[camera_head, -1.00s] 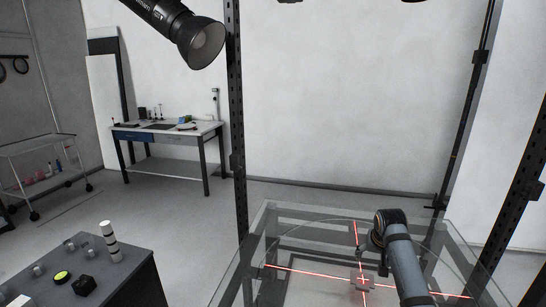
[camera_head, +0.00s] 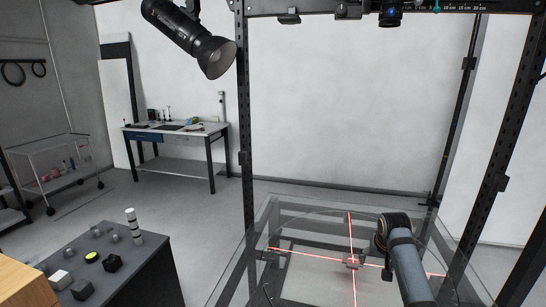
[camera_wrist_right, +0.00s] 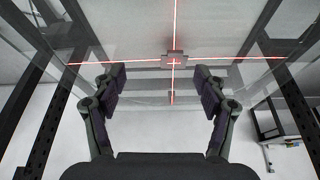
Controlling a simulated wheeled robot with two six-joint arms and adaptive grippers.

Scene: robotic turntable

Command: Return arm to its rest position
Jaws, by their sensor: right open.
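My right arm (camera_head: 408,262) reaches in from the lower right of the head view, over the glass table. In the right wrist view my right gripper (camera_wrist_right: 159,82) is open, with its two dark fingers spread wide and nothing between them. Beyond the fingertips, a small grey block (camera_wrist_right: 181,62) sits where the red laser lines cross. The block also shows in the head view (camera_head: 352,263), left of my right arm and apart from it. In the head view most of the right gripper is hidden behind its arm. My left gripper is in neither view.
A glass-topped table (camera_head: 262,225) stands inside a frame of black posts (camera_head: 247,150). A lamp (camera_head: 190,38) hangs above. A workbench (camera_head: 175,130) stands behind.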

